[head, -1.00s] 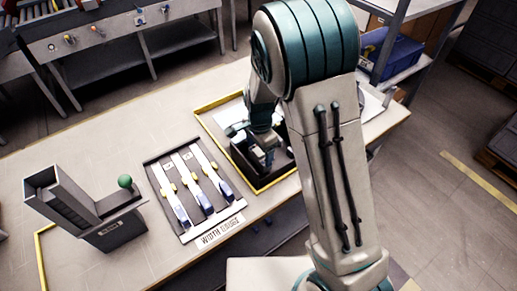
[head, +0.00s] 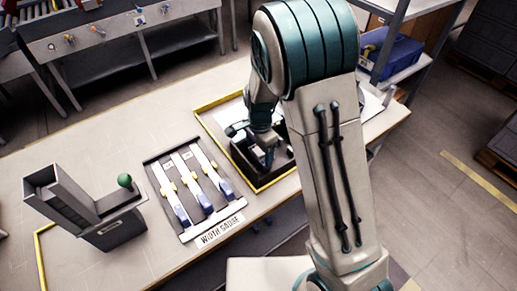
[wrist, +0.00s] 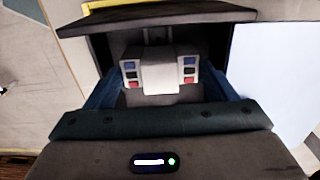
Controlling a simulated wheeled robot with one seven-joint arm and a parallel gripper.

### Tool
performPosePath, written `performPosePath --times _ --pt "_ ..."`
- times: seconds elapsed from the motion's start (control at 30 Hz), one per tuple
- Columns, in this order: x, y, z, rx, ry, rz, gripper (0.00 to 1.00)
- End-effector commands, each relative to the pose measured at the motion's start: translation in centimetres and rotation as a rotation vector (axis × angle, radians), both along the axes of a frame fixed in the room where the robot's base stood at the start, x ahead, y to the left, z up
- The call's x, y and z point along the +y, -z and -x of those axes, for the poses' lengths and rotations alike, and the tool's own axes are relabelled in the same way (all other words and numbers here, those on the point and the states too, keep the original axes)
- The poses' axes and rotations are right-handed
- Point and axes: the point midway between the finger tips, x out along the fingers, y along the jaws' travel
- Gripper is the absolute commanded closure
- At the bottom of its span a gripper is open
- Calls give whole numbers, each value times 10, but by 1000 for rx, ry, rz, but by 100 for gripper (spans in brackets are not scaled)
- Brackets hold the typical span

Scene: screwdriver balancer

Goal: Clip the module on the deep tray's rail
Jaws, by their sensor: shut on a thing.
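The deep tray (head: 262,182) is a dark, high-walled box on the table; its dark wall (wrist: 165,17) also crosses the top of the wrist view. My gripper (head: 268,150) reaches down into it. In the wrist view, my gripper's blue fingers (wrist: 160,82) stand either side of the module (wrist: 158,72) and are shut on it. The module is a pale block with blue, dark and red squares on both sides. I cannot make out the rail clearly, nor whether the module touches it. My arm partly covers the tray in the head view.
A yellow-edged area (head: 205,106) surrounds the tray. Left of it lies a width gauge board (head: 163,160) with several pale strips and blue-and-yellow sliders. A grey stand with a green ball (head: 124,180) is farther left. Shelving with a blue bin (head: 400,52) stands at the back right.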

Motion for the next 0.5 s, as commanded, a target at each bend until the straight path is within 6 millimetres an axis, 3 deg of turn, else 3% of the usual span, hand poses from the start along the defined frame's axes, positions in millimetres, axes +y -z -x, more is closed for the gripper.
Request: performPosePath --times 0.3,0.33,0.4,0.5 --pt "-1 5 2 6 0 3 50" --pt "-1 5 2 6 0 3 17" --pt "-1 5 2 6 0 3 0" --pt "0 4 1 5 0 2 0"
